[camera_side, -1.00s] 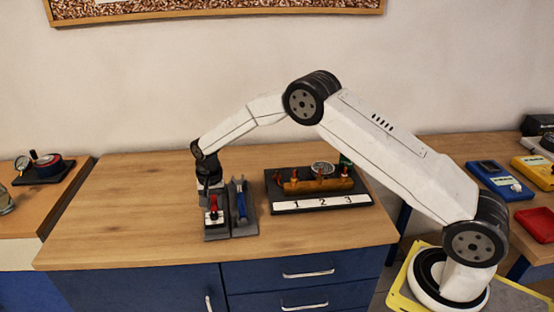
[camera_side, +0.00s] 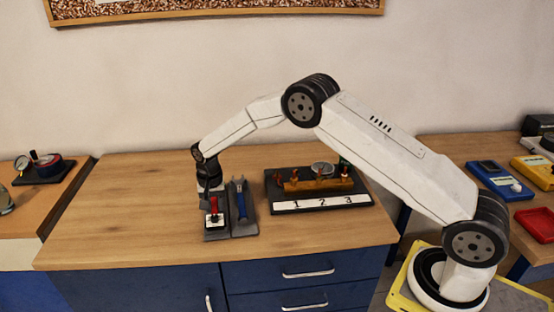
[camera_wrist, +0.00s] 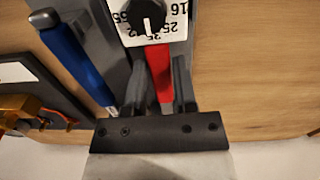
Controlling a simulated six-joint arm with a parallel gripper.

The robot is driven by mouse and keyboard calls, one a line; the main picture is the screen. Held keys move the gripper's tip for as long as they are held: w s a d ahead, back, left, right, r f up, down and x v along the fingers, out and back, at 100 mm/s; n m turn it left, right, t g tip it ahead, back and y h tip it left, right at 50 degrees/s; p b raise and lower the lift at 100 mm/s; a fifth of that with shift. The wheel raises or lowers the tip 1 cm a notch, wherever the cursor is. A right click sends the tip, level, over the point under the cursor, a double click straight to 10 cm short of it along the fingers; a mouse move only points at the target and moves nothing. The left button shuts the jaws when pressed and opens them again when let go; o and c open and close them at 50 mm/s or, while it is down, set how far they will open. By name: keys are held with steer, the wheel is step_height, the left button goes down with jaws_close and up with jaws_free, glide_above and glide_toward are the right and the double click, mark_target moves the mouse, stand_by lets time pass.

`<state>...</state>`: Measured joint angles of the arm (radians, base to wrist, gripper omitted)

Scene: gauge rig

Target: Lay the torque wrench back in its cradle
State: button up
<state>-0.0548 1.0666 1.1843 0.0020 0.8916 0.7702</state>
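A blue-handled tool with a metal shaft (camera_side: 241,203) lies along a grey holder (camera_side: 246,228). The tool also shows at the left of the wrist view (camera_wrist: 72,52). Left of it, a red handle (camera_side: 214,205) stands by a white dial plate on a second grey base (camera_side: 215,236). Which one is the torque wrench I cannot tell for sure. My gripper (camera_side: 211,190) is low over the red handle. In the wrist view its dark fingers (camera_wrist: 160,80) stand either side of the red handle (camera_wrist: 160,72), with apparent gaps. The gripper looks open; the red handle's end is partly hidden.
A dark board with strip 1, 2, 3 (camera_side: 322,204) stands right of the holder, with a brass-coloured block (camera_side: 318,186) and upright fittings on it. The numbered dial (camera_wrist: 150,18) shows in the wrist view. The bench's left half (camera_side: 130,210) is clear.

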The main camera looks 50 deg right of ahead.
steer(key=o, duration=0.3)
steer(key=shift+o, duration=0.2)
steer(key=shift+r, duration=3.95)
steer(key=shift+s+d+r, duration=0.15)
steer(key=shift+s+r, duration=0.15)
steer(key=shift+s, duration=0.15)
steer(key=s+d+r+n+t, duration=0.1)
steer(key=s+n, duration=0.3)
steer(key=s, duration=1)
steer(key=s+d+r+n+t, duration=0.1)
steer(key=s+n, duration=0.3)
steer(key=s, duration=1)
steer(key=shift+s+d+r+t, duration=0.3)
steer(key=shift+d+r, duration=0.15)
steer(key=shift+r, duration=0.1)
